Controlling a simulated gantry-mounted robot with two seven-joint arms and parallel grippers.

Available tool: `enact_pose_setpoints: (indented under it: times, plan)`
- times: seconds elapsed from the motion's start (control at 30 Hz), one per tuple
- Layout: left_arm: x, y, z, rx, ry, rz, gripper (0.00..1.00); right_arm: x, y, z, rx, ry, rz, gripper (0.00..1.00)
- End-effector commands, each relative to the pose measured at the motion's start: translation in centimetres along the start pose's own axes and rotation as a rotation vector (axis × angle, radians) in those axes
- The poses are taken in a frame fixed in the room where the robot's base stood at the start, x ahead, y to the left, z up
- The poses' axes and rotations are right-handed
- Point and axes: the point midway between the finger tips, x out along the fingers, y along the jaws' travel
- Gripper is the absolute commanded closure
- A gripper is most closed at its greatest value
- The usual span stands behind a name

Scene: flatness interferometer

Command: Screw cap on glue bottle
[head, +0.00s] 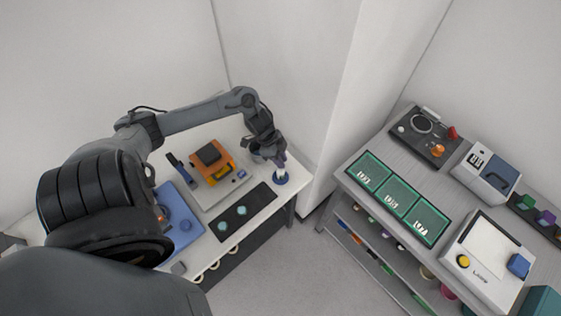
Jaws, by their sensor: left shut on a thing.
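A small pale glue bottle (282,171) stands in a round blue holder (281,180) at the right end of the left bench. My left gripper (280,159) points down right over the bottle's top. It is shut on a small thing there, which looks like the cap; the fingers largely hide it. Cap and bottle top seem to meet, but the view is too small to tell whether they touch. My right gripper is not in view.
A black mat (247,219) with two pale discs lies left of the holder. An orange and black device (211,163) on a grey plate and a blue case (179,232) stand further left. Another bench on the right bears green trays (398,196) and instruments.

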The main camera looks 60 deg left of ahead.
Motion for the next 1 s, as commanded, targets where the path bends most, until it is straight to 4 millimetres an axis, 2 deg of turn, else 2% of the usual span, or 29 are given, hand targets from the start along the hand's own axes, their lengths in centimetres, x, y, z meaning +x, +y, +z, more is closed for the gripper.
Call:
enact_pose_setpoints:
  times: [0.1, 0.5, 0.6, 0.8, 1.0]
  plan:
    - [-1.6, 0.2, -0.9, 0.005, 0.001, -0.001, 1.00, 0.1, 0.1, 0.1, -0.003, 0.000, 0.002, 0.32]
    - [-2.7, 3.4, -9.1, 0.006, 0.005, -0.002, 1.00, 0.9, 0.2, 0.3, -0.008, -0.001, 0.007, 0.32]
    - [-3.0, 4.0, -10.6, 0.004, 0.005, -0.001, 1.00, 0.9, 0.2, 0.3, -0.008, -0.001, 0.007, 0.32]
    - [-3.2, 4.8, -12.5, 0.001, 0.003, 0.000, 1.00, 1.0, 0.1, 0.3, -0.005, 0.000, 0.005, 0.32]
    - [-3.4, 5.1, -13.1, 0.000, 0.001, 0.000, 1.00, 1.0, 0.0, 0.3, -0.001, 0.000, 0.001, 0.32]
